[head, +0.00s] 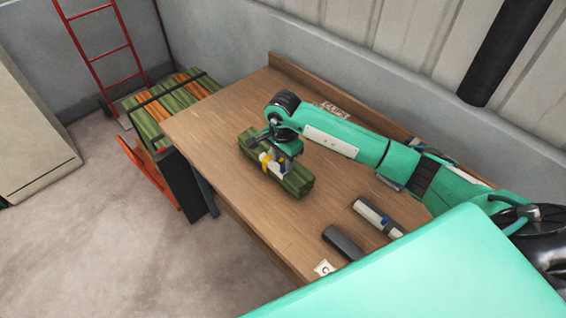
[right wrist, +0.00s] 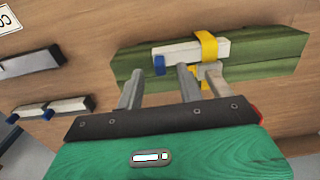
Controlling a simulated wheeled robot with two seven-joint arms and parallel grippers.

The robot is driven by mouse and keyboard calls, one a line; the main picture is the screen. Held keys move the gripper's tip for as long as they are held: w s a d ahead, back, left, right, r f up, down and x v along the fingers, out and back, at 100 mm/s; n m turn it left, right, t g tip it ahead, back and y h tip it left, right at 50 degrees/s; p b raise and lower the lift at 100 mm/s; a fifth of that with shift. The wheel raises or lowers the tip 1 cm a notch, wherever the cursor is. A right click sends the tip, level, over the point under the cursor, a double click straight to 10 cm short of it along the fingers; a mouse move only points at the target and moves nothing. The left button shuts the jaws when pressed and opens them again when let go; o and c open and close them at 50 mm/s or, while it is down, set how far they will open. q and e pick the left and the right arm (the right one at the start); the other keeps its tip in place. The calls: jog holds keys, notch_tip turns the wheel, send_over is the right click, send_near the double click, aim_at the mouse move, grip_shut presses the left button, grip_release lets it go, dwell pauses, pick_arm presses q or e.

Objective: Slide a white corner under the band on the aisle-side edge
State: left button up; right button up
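A green timber bundle (head: 296,183) lies on the wooden bench with a yellow band (head: 266,162) around it. In the right wrist view the band (right wrist: 207,45) crosses the bundle (right wrist: 268,50) and passes over a white corner (right wrist: 182,51) with a blue end, which lies along the bundle's edge. A small pale piece beside the band is partly hidden by my fingers. My right gripper (head: 268,146) is just over the bundle. In the right wrist view its grey fingers (right wrist: 172,72) stand apart, with nothing clearly clamped between them. My left gripper is not in view.
A white corner piece with blue (head: 377,216) and a dark piece (head: 344,242) lie on the bench (head: 235,185) near its right end. A banded timber stack (head: 175,100) and red ladder (head: 103,50) stand beyond the left end.

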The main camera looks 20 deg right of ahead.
notch_tip(320, 180, up, 12)
jog(key=b, duration=0.3)
jog(key=shift+r, duration=0.15)
